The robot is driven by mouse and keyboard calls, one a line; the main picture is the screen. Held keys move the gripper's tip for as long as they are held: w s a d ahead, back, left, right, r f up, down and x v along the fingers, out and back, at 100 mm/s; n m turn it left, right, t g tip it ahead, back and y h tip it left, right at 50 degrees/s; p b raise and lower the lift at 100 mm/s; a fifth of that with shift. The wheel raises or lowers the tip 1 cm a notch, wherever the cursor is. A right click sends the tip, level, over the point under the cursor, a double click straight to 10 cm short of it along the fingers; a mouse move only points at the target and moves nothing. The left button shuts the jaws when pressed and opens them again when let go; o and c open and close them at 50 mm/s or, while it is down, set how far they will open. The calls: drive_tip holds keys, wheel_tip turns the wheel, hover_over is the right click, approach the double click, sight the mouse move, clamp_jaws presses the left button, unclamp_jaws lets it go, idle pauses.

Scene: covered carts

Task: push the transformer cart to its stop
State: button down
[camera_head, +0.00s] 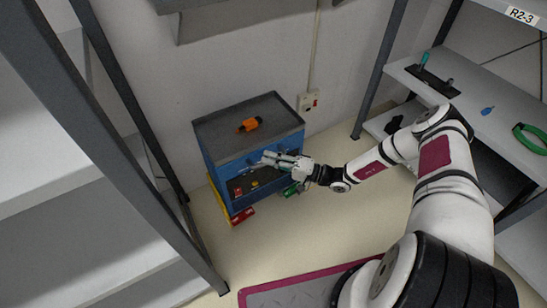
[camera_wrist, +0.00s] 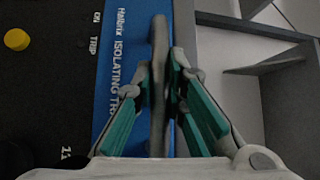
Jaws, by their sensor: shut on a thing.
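The transformer cart (camera_head: 222,152) is a blue cabinet with a dark grey top, standing against the back wall. Its front has a dark recessed panel with a yellow knob, which also shows in the wrist view (camera_wrist: 16,39). Lettering reading "Halbrix ISOLATING TR" runs along the blue strip (camera_wrist: 118,50). My gripper (camera_head: 272,158) is at the cart's upper front, to the right of its middle. In the wrist view its green-padded fingers (camera_wrist: 160,88) are shut on a grey handle bar (camera_wrist: 159,35) in front of the blue strip. The cart's back side is hidden.
An orange tool (camera_head: 249,124) lies on the cart's top. A red part (camera_head: 242,215) and a yellow strip (camera_head: 216,197) show low at the cart. Shelf racks stand left and right; the right shelf (camera_head: 465,88) holds tools. A wall socket (camera_head: 308,101) is right of the cart. Floor in front is open.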

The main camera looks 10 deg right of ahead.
drive_tip(key=shift+s+a, duration=0.1)
drive_tip(key=shift+a, duration=0.15)
drive_tip(key=c, duration=1.6)
unclamp_jaws()
drive_tip(key=shift+d, duration=0.1)
drive_tip(key=v, duration=1.1)
drive_tip(key=shift+d+f, duration=0.2)
drive_tip(key=shift+d, duration=0.2)
drive_tip(key=shift+s, duration=0.1)
